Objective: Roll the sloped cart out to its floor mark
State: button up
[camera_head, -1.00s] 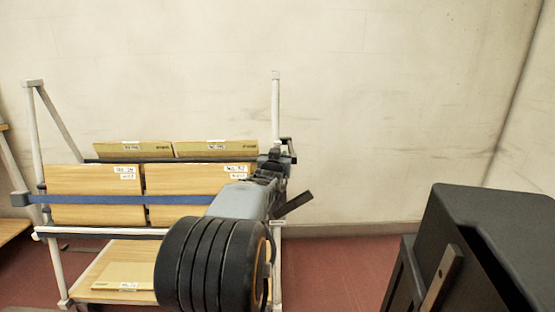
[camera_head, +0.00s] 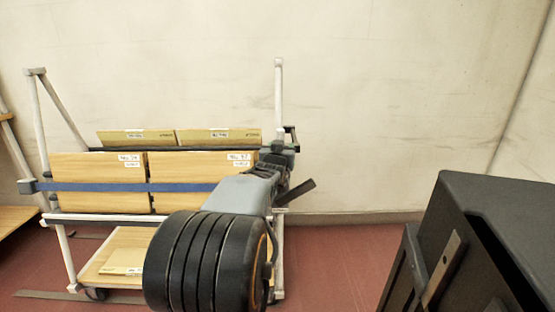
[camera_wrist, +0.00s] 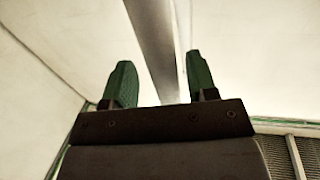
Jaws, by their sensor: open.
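The sloped cart is a white tube frame (camera_head: 37,122) with wooden boxes (camera_head: 205,168) on its tilted shelves and a blue strap (camera_head: 120,187) across the front. A caster shows under its lower left. My gripper (camera_head: 280,152) is at the cart's upright right post (camera_head: 279,90) in the head view. In the wrist view, my gripper's green fingers (camera_wrist: 160,62) are apart, with the pale post (camera_wrist: 152,45) running between them. I cannot tell whether either finger touches it. My arm hides part of the cart's lower right.
A plain wall (camera_head: 400,100) stands behind the cart. Red floor (camera_head: 330,265) is clear right of the cart. A thin strip (camera_head: 60,295) lies on the floor at lower left. Part of another wooden-shelved rack (camera_head: 12,218) stands at the left edge.

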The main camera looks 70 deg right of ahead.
jog(key=s+a+p, duration=0.1)
jog(key=a, duration=1)
jog(key=shift+s+p, duration=0.2)
jog(key=shift+p, duration=0.1)
jog(key=shift+r, duration=0.1)
